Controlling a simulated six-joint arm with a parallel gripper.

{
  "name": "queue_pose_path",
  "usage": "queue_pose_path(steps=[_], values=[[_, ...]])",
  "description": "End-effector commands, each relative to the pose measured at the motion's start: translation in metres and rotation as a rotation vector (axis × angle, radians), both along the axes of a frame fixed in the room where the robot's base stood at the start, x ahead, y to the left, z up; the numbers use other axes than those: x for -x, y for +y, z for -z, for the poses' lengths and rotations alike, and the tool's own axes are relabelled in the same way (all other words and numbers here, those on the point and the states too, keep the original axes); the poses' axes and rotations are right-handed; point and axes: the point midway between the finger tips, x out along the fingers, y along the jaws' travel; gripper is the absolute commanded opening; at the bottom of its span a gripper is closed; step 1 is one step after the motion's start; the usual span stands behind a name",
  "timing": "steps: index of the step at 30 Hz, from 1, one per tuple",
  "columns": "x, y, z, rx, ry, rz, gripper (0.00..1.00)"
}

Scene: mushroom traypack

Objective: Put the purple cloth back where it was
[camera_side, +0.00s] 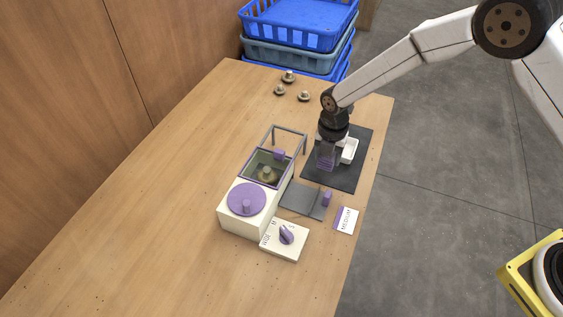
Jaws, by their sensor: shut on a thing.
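My gripper (328,147) points down over the dark mat (347,181) at the right of the table. It is shut on a purple piece that looks like the purple cloth (326,160), which hangs between and below the jaws. The cloth is small here, and I cannot tell whether its lower edge touches the mat. A small white tray (350,151) stands on the mat just right of the gripper, partly hidden by it.
Loose mushrooms (288,77) and blue crates (297,40) are behind.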

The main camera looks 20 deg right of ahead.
Motion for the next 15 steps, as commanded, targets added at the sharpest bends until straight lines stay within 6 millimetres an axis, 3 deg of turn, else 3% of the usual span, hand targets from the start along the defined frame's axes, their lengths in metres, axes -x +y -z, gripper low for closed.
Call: queue_pose_path(steps=[6,15], values=[[-0.017,0.004,0.022,0.000,0.000,0.000,0.03],[-0.026,0.007,0.032,0.000,0.000,0.000,0.03]])
